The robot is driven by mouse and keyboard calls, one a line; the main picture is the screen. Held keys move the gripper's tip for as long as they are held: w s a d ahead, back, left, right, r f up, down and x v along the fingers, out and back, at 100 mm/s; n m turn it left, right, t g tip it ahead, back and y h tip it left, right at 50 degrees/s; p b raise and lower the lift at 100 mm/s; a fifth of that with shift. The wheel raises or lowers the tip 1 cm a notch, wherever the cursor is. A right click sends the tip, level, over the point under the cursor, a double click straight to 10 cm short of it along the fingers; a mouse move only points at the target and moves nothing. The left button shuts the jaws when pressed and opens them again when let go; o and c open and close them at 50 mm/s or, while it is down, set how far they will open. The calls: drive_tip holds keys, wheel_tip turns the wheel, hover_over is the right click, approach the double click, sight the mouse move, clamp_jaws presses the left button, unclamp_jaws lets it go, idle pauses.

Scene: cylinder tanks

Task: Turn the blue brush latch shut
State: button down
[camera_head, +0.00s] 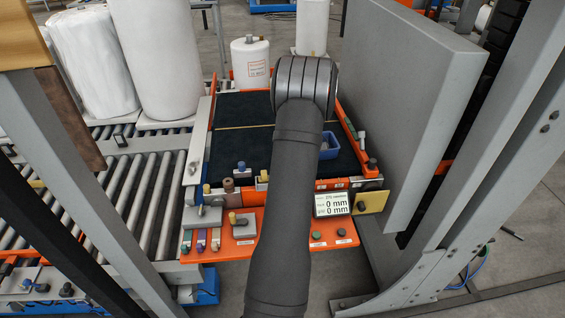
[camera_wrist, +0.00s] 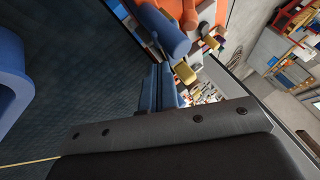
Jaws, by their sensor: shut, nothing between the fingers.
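A blue rounded cylinder (camera_wrist: 162,30) shows near the top middle of the wrist view, beside orange parts; it may be the blue brush latch, but I cannot be sure. A small blue-topped block (camera_head: 241,168) stands at the front edge of the dark bed in the head view; I cannot tell if it is the same thing. My gripper (camera_wrist: 166,72) is shut and empty, its narrow fingers pointing up in the wrist view, below the blue cylinder. I cannot tell whether they touch it. In the head view my arm hides the gripper.
The dark bed (camera_head: 235,109) has orange side rails. A blue bin (camera_head: 329,151) sits on it, right of my arm. A display (camera_head: 332,204) and an orange front panel (camera_head: 272,225) lie nearer. A large grey panel (camera_head: 409,100) stands at right, rollers (camera_head: 140,187) at left.

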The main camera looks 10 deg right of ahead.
drive_tip(key=shift+s+d, duration=0.1)
idle(0.5)
drive_tip(key=w, duration=0.3)
drive_tip(key=shift+w+d+f, duration=0.1)
drive_tip(key=shift+w+d, duration=0.05)
drive_tip(key=w+d+r, duration=0.3)
drive_tip(key=w+r, duration=0.2)
drive_tip(key=r, duration=0.3)
drive_tip(key=shift+d, duration=0.25)
idle(0.3)
drive_tip(key=x, duration=0.3)
drive_tip(key=s+x, duration=0.1)
drive_tip(key=x, duration=0.2)
drive_tip(key=s+d+x, duration=0.1)
drive_tip(key=x, duration=0.2)
drive_tip(key=shift+f, duration=0.15)
drive_tip(key=shift+s+d+f, duration=0.1)
drive_tip(key=shift+s+d, duration=0.05)
drive_tip(key=shift+s, duration=0.9)
drive_tip(key=shift+s+d+f, duration=0.1)
drive_tip(key=shift+s+d, duration=0.05)
drive_tip(key=shift+s, duration=0.9)
